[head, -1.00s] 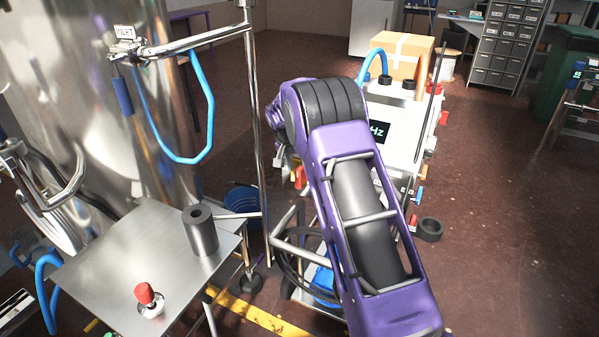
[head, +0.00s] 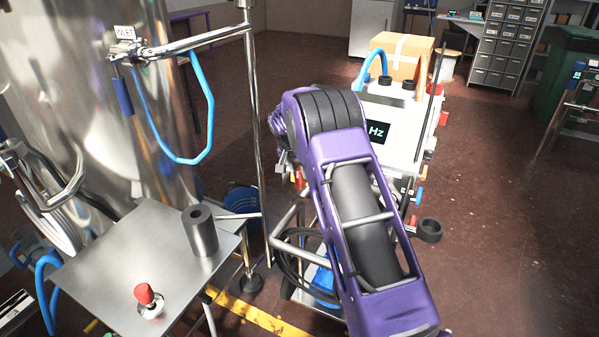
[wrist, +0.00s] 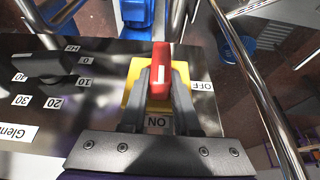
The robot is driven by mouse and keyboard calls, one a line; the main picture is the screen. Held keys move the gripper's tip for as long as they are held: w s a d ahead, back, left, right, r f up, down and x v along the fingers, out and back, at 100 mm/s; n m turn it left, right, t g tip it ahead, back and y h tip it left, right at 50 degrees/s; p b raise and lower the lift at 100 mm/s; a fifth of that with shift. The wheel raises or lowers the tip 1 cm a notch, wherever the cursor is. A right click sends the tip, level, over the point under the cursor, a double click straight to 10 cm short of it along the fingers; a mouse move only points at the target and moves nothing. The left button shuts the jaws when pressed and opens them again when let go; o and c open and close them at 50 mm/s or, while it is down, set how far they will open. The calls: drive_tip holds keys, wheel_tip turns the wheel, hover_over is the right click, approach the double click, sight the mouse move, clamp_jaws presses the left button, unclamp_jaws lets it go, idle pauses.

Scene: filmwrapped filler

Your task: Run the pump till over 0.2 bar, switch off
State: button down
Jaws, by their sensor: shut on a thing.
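The pump cart (head: 405,115) is a white box on a frame in the head view. Its dark display (head: 377,132) shows "Hz"; no number is readable. In the wrist view, a red rotary switch (wrist: 161,68) sits on a yellow plate (wrist: 133,80) with labels ON and OFF. My gripper (wrist: 160,85) is shut on the switch handle, a finger on each side. The handle lies in line with ON, and OFF is off to its right. A black knob (wrist: 48,67) has a scale in Hz; its right end is by 0. I make out no pressure reading. My arm hides the gripper in the head view.
A steel tank (head: 110,120) with a blue hose (head: 207,105) stands left. A steel table (head: 130,255) holds a grey cylinder (head: 200,230) and a red-capped part (head: 147,295). A cardboard box (head: 400,52) stands behind the cart.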

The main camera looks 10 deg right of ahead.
drive_tip(key=shift+a, duration=0.1)
drive_tip(key=shift+w+g+h+p, duration=0.15)
drive_tip(key=shift+g+h+p, duration=0.15)
drive_tip(key=shift+g+h, duration=0.2)
drive_tip(key=c, duration=0.6)
unclamp_jaws()
drive_tip(key=shift+c, duration=0.2)
drive_tip(key=shift+a, duration=0.1)
drive_tip(key=v, duration=1.7)
drive_tip(key=shift+r+p, duration=0.2)
drive_tip(key=shift+p, duration=0.1)
